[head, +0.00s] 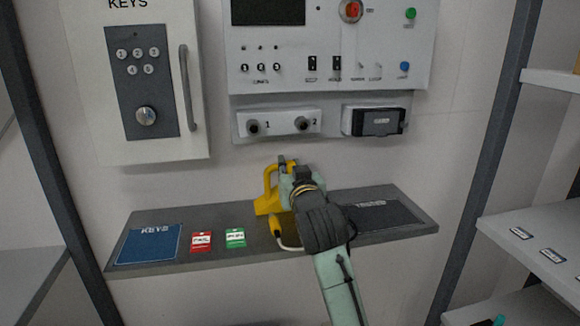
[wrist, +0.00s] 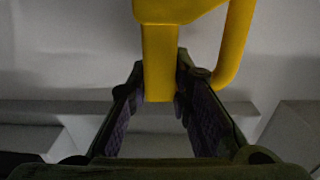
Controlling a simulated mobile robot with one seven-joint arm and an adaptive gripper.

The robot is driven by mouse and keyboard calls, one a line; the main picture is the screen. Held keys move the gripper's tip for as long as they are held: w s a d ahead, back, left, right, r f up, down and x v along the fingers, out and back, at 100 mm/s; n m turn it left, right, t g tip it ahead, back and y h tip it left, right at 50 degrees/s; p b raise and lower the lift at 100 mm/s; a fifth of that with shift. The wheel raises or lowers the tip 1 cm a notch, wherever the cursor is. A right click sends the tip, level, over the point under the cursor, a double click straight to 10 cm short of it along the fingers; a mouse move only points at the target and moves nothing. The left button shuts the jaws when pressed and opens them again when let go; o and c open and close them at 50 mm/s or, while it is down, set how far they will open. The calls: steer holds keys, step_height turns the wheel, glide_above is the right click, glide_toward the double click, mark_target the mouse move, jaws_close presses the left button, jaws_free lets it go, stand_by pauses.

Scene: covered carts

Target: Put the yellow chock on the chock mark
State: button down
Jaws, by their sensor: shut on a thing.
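The yellow chock (head: 265,206), with a loop-like handle, is at the middle of the grey wall shelf in the head view. My gripper (head: 287,172) is at its upper right and partly hides it. In the wrist view a yellow bar of the chock (wrist: 160,60) stands between the two fingers of my gripper (wrist: 160,85), with a curved yellow rod to its right. My gripper is shut on the chock. I cannot tell whether the chock touches the shelf. I cannot make out a chock mark in either view.
The shelf (head: 200,261) holds a blue KEYS mat (head: 150,245), a red card (head: 201,242), a green card (head: 235,238), a yellow connector with a pale cable (head: 276,228) and a dark mat (head: 385,214). Above are a key cabinet (head: 160,90) and a control panel (head: 325,50).

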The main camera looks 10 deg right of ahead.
steer(key=c, duration=1.9)
jaws_free()
steer(key=shift+f, duration=0.1)
steer(key=shift+c, duration=0.2)
steer(key=o, duration=0.5)
